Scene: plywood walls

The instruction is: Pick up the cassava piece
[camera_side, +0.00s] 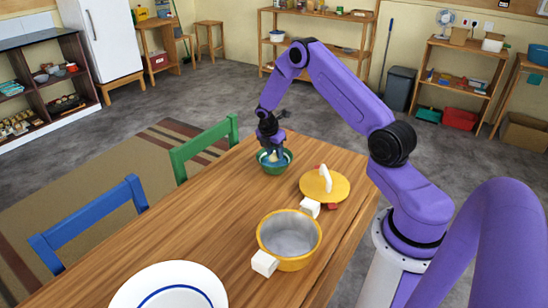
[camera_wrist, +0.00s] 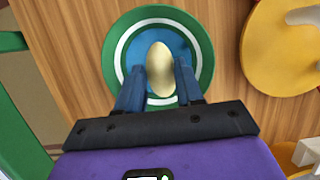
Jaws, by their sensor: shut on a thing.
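The cassava piece (camera_wrist: 160,66) is a pale cream, egg-shaped lump, seen in the wrist view over the blue inside of a green bowl (camera_wrist: 197,32). The bowl, with a white ring inside, also shows at the far end of the table in the side view (camera_side: 262,168). My gripper (camera_wrist: 161,88) is shut on the cassava piece, with one blue finger on each side of it. In the side view my gripper (camera_side: 272,154) points down into the bowl and its fingers largely hide the piece. I cannot tell whether the piece touches the bowl's bottom.
A yellow lid (camera_side: 338,187) with a white handle lies right of the bowl. A yellow pot (camera_side: 265,238) with white handles stands nearer. A white plate (camera_side: 135,292) with a blue ring is at the front. Green (camera_side: 205,140) and blue (camera_side: 85,217) chairs line the left edge. The table's (camera_side: 190,220) left-middle is clear.

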